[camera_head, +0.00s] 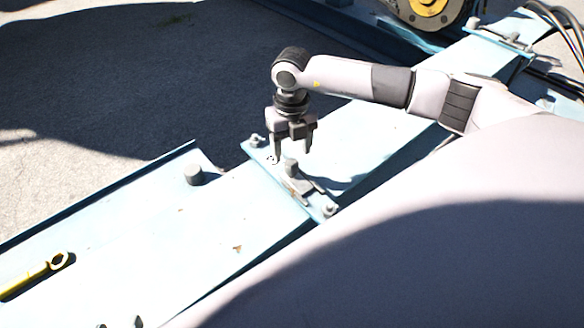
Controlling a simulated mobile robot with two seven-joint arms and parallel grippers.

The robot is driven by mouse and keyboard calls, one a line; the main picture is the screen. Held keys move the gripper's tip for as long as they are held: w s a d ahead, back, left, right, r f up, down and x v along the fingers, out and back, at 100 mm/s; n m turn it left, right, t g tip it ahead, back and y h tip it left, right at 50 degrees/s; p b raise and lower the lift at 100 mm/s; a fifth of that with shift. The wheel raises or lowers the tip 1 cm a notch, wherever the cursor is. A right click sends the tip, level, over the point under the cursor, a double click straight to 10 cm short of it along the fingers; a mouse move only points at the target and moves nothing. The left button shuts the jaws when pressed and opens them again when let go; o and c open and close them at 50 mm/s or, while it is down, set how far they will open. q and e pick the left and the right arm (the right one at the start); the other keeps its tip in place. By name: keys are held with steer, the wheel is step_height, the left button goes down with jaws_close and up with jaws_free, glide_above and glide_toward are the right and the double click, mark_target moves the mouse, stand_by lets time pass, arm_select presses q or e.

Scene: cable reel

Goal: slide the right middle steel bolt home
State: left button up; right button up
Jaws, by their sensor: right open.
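Just below the fingertips is a grey steel bolt with an upright round knob (291,167) and a flat bar (303,187) lying on a cross plate (268,172). The knob shows slightly below and between the fingers; I cannot tell whether they touch it. How far the bolt sits in its keeper cannot be made out. My left gripper is not in view.
Small bolt heads (255,140) and (329,209) stand at the plate's ends. A grey peg (193,174) stands on the near beam (150,235). A yellow ring spanner (40,271) lies at left. A second cross plate (498,40) and a yellow hub (428,8) are farther back.

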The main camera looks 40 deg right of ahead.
mark_target(293, 165)
step_height(293, 165, down, 7)
steer(key=shift+d+r+b, duration=0.1)
steer(key=shift+b, duration=0.8)
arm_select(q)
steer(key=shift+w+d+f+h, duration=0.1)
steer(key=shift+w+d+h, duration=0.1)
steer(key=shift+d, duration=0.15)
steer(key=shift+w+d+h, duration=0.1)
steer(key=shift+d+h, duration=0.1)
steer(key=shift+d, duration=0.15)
